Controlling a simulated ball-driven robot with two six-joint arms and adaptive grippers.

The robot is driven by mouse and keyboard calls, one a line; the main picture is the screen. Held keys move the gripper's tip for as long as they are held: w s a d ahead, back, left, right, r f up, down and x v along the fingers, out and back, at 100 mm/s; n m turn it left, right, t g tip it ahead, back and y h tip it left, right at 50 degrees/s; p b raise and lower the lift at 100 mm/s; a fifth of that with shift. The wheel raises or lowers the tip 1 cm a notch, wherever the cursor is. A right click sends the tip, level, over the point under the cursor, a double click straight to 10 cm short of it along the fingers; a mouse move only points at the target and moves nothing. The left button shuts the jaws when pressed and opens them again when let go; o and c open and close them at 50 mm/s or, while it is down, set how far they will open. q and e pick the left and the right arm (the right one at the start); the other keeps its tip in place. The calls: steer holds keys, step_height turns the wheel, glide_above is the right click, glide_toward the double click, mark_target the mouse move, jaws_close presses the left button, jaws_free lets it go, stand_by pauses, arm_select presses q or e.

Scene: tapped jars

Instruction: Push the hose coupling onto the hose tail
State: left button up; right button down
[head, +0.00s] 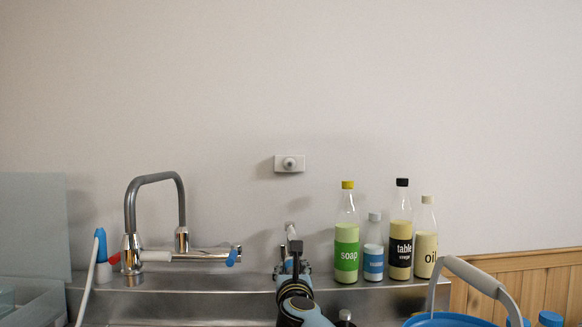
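A blue coupling-like piece (101,245) sits at the top end of a white hose (86,290), left of the tap. I take it for the hose coupling. A white wall plate with a round grey stub (289,163) is above the middle of the sink; I cannot tell if it is the hose tail. My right gripper (294,247) comes up from the bottom centre, close to the wall below that plate. A small pale and grey piece (290,230) shows at its tip; I cannot tell if it is held. The finger gap is hidden. My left gripper is out of view.
A chrome tap (133,247) with a grey spout and red and blue handles stands left of my gripper. Soap (346,245), a small blue-labelled bottle (373,252), table vinegar (400,240) and oil (425,245) stand close on the right. A blue bucket (450,320) is front right.

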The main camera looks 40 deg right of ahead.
steer(key=c, duration=0.9)
jaws_free()
steer(key=shift+s+a, duration=0.1)
steer(key=shift+s, duration=0.05)
steer(key=shift+p+v, duration=0.8)
steer(key=shift+v, duration=1.15)
steer(key=shift+s, duration=0.1)
